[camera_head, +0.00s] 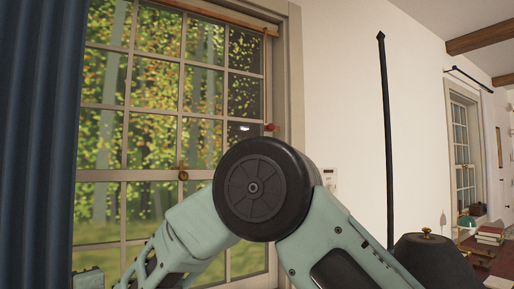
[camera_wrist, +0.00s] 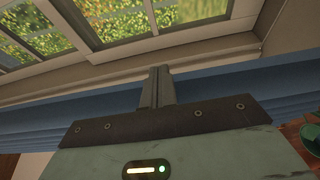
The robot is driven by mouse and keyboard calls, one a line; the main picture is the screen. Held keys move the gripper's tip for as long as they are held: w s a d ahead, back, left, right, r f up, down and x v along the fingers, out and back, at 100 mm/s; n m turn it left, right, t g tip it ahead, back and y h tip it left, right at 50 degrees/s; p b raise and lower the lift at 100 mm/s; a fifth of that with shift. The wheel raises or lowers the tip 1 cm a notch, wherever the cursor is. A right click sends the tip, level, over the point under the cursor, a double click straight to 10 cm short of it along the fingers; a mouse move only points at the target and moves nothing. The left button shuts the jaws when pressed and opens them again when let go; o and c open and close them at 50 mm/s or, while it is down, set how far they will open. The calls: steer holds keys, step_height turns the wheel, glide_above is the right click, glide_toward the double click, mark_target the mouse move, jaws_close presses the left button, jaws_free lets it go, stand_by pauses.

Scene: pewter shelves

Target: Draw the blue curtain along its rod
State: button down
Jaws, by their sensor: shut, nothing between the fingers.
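The blue curtain (camera_head: 38,140) hangs in vertical folds at the left edge of the head view, beside the window. Its top and rod are outside the picture. My gripper (camera_wrist: 158,72) shows in the wrist view with its two fingers together and nothing between them. The fingers point toward the window frame. In the head view my arm's elbow covers the lower middle, and the fingertips cannot be made out. A blue surface (camera_wrist: 70,110) with lengthwise lines lies behind the gripper in the wrist view; I cannot tell whether it is the curtain.
The paned window (camera_head: 150,120) fills the left half of the head view. A black upright pole (camera_head: 387,140) and a dark lampshade (camera_head: 430,262) stand on the right. Farther right are another window (camera_head: 463,140) and a green lamp (camera_head: 466,222). Pale wall lies between.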

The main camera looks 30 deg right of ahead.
steer(key=b+v, duration=0.2)
steer(key=v, duration=0.8)
steer(key=shift+s+d, duration=0.25)
steer(key=shift+d, duration=0.05)
stand_by(0.4)
steer(key=s+d+f+m+g+p, duration=0.1)
steer(key=s+f+m+g, duration=0.2)
steer(key=s+g, duration=0.3)
steer(key=s+d+f+m+g+p, duration=0.1)
steer(key=s+d+f+m+g, duration=0.15)
steer(key=s, duration=0.55)
steer(key=s+d+f+m+g+h+p, duration=0.1)
steer(key=s+d+m+g+h, duration=0.2)
steer(key=s+d, duration=0.3)
steer(key=s+d+f+m+g+h+p, duration=0.1)
steer(key=s+d+m+g+h, duration=0.2)
steer(key=s, duration=0.9)
steer(key=d+m+g, duration=0.2)
steer(key=d+m, duration=0.1)
steer(key=d, duration=0.1)
steer(key=shift+s+d+f, duration=0.15)
steer(key=shift+s+f, duration=0.1)
